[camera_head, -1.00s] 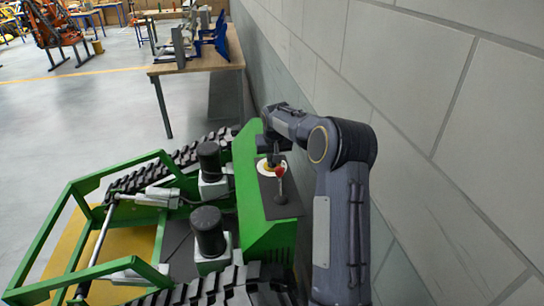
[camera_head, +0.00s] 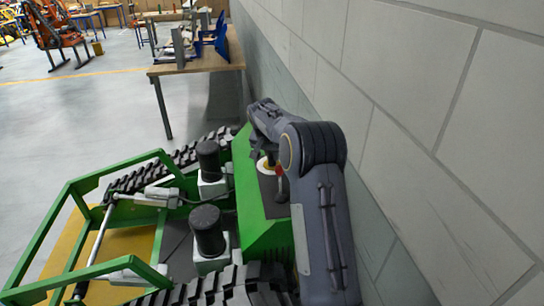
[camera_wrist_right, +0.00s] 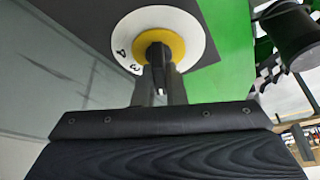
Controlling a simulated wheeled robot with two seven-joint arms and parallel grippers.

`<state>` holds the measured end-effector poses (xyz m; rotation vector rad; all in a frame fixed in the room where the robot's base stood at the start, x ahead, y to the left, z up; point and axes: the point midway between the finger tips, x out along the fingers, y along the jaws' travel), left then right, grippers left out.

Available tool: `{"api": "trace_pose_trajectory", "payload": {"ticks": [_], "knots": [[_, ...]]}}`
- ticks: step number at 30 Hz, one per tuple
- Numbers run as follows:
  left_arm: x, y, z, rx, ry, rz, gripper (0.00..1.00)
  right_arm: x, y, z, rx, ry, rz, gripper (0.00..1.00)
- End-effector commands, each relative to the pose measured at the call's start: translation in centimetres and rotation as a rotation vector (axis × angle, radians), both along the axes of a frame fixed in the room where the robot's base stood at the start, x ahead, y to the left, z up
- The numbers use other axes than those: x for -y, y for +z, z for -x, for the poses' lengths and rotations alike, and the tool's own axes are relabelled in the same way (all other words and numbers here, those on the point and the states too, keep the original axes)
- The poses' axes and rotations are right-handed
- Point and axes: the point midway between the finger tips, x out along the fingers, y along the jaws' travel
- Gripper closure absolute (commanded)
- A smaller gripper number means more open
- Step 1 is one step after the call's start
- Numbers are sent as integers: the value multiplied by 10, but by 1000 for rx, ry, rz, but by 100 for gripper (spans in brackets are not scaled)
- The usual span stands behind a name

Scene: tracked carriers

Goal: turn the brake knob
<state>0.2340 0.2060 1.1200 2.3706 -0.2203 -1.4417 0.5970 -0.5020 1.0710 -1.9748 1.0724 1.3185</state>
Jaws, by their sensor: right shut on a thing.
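The brake knob shows in the right wrist view as a dark centre on a yellow disc (camera_wrist_right: 174,46), over a white dial (camera_wrist_right: 196,27) with the numbers 3 and 4 visible. My right gripper (camera_wrist_right: 158,72) is shut on the knob's dark centre, its two fingers reaching up to it. In the head view the white dial (camera_head: 263,168) is partly hidden by my right arm, and my right gripper (camera_head: 257,155) is at its far side. A red-topped lever (camera_head: 279,171) stands beside the dial, partly covered by my arm. My left gripper is not in view.
The dial sits on a dark panel (camera_head: 268,195) on the green tracked carrier (camera_head: 255,231). Black cylinders (camera_head: 208,230) stand left of it. A block wall (camera_head: 420,130) runs close along the right. A wooden table (camera_head: 205,64) stands behind; open floor (camera_head: 70,115) lies left.

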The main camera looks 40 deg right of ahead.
Motion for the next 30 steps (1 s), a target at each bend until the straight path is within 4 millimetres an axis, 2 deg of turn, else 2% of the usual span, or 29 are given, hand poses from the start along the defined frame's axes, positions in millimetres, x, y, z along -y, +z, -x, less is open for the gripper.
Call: {"api": "trace_pose_trajectory", "payload": {"ticks": [8, 18, 30], "knots": [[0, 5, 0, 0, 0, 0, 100, -1, 1, -1, -1, -262, 2, 100], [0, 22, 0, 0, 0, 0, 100, 0, 2, -1, -2, -577, 1, 100], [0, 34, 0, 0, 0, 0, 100, 0, 0, 0, 0, -830, -1, 100]]}}
